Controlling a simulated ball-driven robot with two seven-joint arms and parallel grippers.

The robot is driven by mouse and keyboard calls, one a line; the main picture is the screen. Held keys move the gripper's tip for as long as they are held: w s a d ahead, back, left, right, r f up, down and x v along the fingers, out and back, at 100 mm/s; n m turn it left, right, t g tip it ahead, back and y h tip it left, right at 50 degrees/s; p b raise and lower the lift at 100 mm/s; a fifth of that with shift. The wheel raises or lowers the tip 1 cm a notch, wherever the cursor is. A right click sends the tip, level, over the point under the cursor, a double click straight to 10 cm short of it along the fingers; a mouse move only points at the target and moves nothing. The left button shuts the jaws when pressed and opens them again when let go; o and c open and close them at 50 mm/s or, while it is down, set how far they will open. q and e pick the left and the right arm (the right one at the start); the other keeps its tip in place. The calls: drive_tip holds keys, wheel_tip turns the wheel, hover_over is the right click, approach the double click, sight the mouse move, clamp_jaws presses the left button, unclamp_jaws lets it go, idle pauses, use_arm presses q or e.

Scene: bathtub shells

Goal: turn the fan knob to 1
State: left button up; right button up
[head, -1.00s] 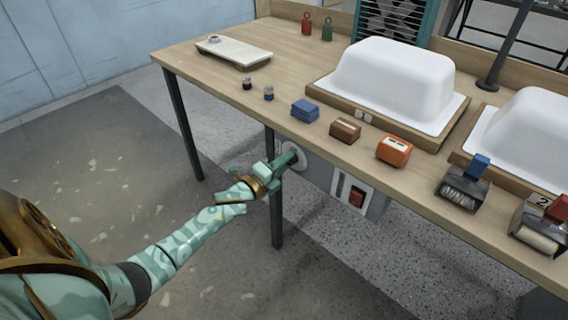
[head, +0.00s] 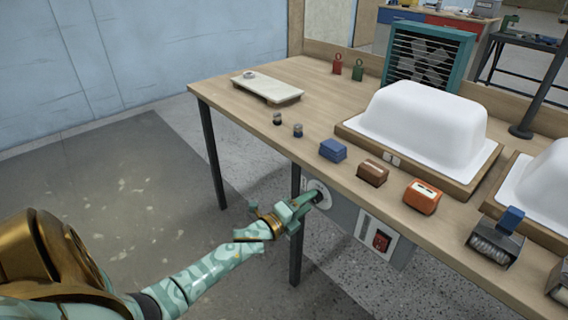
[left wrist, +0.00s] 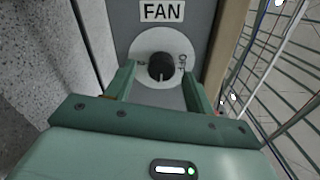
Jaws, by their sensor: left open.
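The fan knob (left wrist: 161,67) is black and round, on a pale dial plate under a FAN label (left wrist: 162,11). In the left wrist view a light pointer line on it points roughly downward in the picture. In the head view my left gripper (head: 309,202) is at the dial plate (head: 319,190) and hides the knob. My right gripper is not in view.
The grey panel hangs under the front edge of the wooden bench (head: 222,97), with a red switch (head: 382,241) to the right. White tub shells (head: 425,115), small blocks and brushes stand on top. A caged fan (head: 428,58) is behind. A bench leg (head: 296,235) is close to my gripper.

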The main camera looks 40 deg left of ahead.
use_arm(q)
drive_tip(key=s+a+p, duration=0.1)
drive_tip(key=s+p, duration=0.2)
drive_tip(key=s, duration=1.2)
drive_tip(key=shift+p, duration=0.3)
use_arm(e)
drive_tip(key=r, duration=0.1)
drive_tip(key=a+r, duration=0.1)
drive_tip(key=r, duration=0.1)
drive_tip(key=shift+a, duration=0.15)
use_arm(q)
drive_tip(key=shift+a, duration=0.1)
